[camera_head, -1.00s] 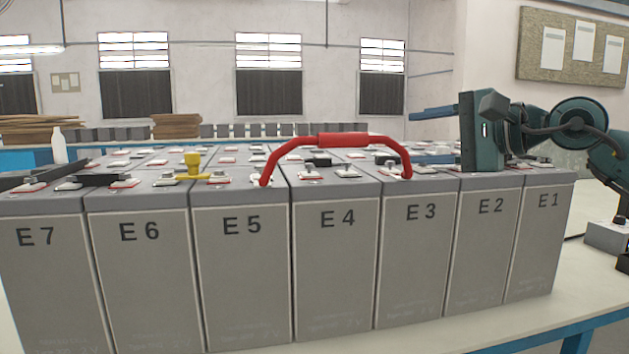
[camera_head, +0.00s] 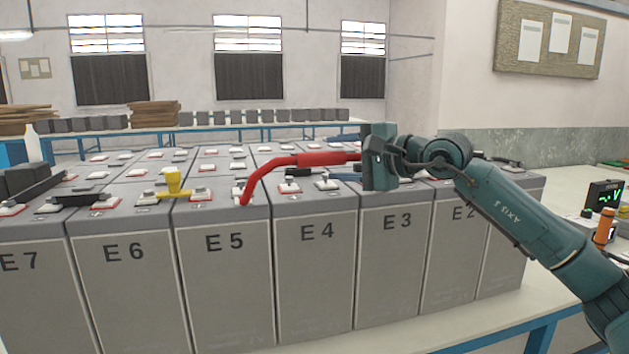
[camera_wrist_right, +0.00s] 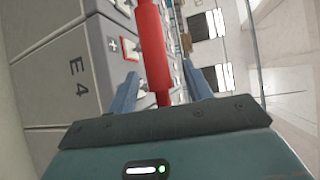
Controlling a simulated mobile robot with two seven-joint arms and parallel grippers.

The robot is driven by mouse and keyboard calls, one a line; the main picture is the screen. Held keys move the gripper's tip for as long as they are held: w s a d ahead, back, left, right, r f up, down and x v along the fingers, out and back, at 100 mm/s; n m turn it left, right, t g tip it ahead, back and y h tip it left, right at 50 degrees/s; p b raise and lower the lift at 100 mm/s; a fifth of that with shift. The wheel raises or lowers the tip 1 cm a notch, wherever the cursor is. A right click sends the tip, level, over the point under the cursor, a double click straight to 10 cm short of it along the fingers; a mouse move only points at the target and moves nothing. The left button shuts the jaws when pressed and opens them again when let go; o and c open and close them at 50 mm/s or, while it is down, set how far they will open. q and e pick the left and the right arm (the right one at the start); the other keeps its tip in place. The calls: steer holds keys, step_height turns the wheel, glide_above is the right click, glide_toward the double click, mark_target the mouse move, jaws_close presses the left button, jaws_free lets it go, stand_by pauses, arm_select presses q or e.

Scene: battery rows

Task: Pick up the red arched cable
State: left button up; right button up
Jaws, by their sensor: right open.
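The red arched cable (camera_head: 320,159) stands over the battery tops, its left end down on the front edge of E5. Its right end is hidden behind my right gripper (camera_head: 345,168) in the head view. In the right wrist view the thick red middle of the cable (camera_wrist_right: 152,45) passes between the two blue fingers of the right gripper (camera_wrist_right: 162,88). The fingers are open, one on each side, with gaps to the cable. My left gripper is not in view.
Rows of grey batteries (camera_head: 315,270) with terminals fill the table. A white bottle (camera_head: 33,145) is at the far left. A small device with a green display (camera_head: 604,195) stands at the right.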

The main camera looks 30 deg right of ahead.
steer(key=shift+w+a+f, duration=0.1)
steer(key=shift+w+a, duration=0.1)
steer(key=shift+w, duration=0.3)
jaws_close()
stand_by(0.3)
steer(key=shift+s, duration=0.1)
